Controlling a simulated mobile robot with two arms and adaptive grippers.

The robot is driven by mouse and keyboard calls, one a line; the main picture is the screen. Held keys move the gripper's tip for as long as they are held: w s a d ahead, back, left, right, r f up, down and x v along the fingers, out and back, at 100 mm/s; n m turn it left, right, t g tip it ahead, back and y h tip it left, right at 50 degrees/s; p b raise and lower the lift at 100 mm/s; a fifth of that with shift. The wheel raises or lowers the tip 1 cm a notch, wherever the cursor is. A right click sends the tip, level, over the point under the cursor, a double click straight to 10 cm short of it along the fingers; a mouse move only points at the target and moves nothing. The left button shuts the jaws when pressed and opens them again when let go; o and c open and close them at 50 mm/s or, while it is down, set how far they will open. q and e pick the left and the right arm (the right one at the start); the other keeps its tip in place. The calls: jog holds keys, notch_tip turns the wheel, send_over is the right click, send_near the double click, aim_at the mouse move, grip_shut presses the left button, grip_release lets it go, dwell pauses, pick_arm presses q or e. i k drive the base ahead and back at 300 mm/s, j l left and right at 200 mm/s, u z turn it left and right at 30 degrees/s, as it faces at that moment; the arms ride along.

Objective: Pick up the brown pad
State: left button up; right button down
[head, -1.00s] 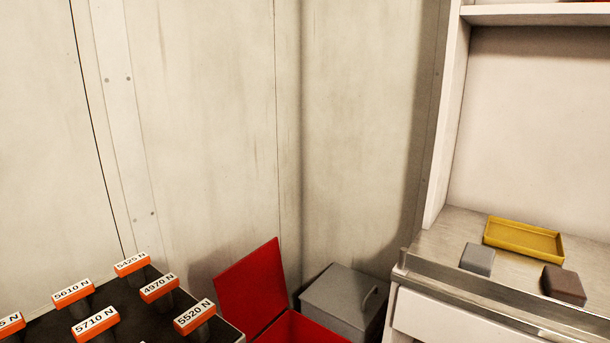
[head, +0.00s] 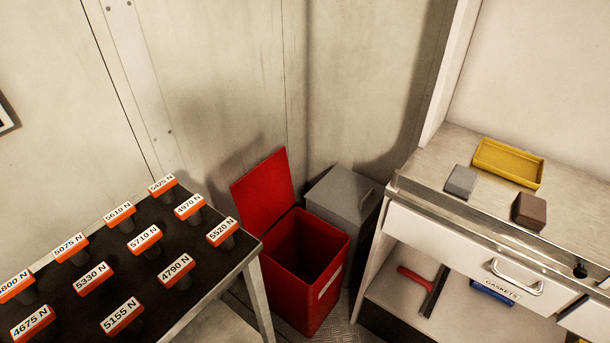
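The brown pad (head: 529,211) is a small dark brown block. It lies on the metal worktop at the right of the head view, near the worktop's front edge. A grey pad (head: 461,181) of similar size lies to its left, apart from it. A shallow yellow tray (head: 508,163) sits behind both pads. Neither of my grippers shows in the head view.
A drawer labelled gaskets (head: 480,250) is under the worktop, with a red-handled tool (head: 425,290) on the shelf below. An open red bin (head: 305,265) and a grey bin (head: 343,200) stand left. A black-topped table (head: 150,260) holds several orange labelled items.

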aim_at(530, 211)
jog(key=z, duration=1.4)
